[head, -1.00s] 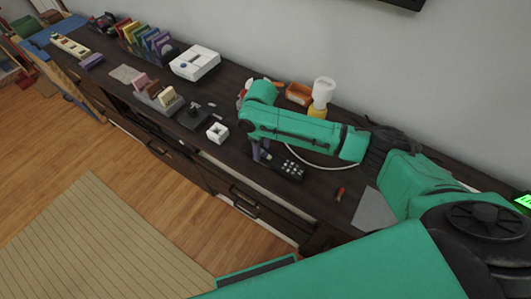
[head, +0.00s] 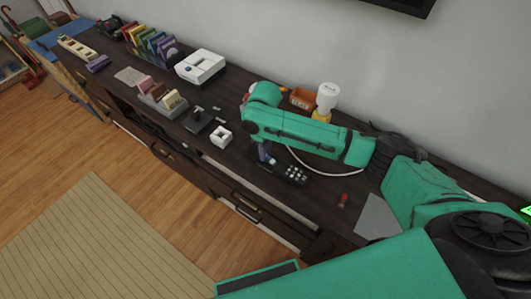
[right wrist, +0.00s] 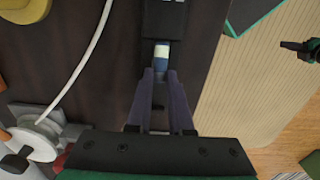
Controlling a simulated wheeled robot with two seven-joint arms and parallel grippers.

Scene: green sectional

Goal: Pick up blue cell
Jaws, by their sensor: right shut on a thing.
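The blue cell (right wrist: 161,62) is a small blue and white cylinder between the fingertips of my right gripper (right wrist: 160,74) in the right wrist view. The fingers are shut on it, and its far end meets a black box (right wrist: 163,18); I cannot tell whether it is clear of the box. In the head view my right gripper (head: 265,153) points down at the left end of the black box (head: 292,173), which has several white round tops. A dark tip with green behind it, probably my left gripper (right wrist: 292,46), shows at the right edge of the wrist view; its jaws are unclear.
The dark cabinet top holds a white cube-like holder (head: 221,136), a black stand (head: 197,121), a white box (head: 200,66), a yellow-based white bottle (head: 327,97) and a red-handled tool (head: 343,201). A white cable (head: 308,166) curves behind the black box.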

